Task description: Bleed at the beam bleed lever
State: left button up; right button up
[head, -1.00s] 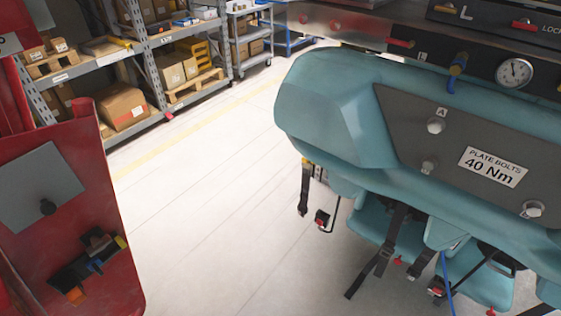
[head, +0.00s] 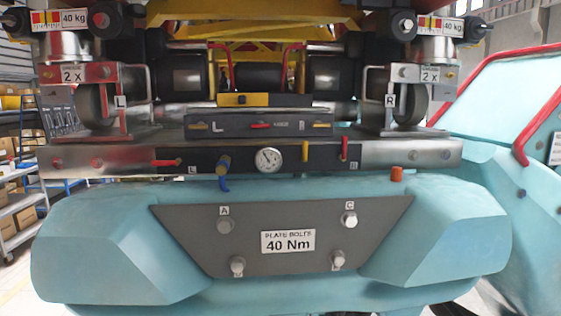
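A dark valve strip runs along the metal beam (head: 110,158) in the head view. At its right end an upright red lever (head: 344,148) stands above a small label that looks like B. A yellow lever (head: 305,150) stands upright to its left. At the strip's left end a red lever (head: 167,162) lies level near a label L. A round white gauge (head: 268,159) sits between them, beside a brass fitting with a blue hose (head: 223,170). I cannot tell for sure which lever is the beam bleed lever. Neither gripper shows.
Below the beam is a teal body with a grey bolt plate (head: 287,270) marked 40 Nm. An orange cap (head: 397,173) stands at the right. Above are a lock box (head: 258,124) and wheel units (head: 96,104) on both sides. Shelving (head: 20,215) stands far left.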

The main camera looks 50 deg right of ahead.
aim_at(304, 157)
jog(key=z, duration=1.55)
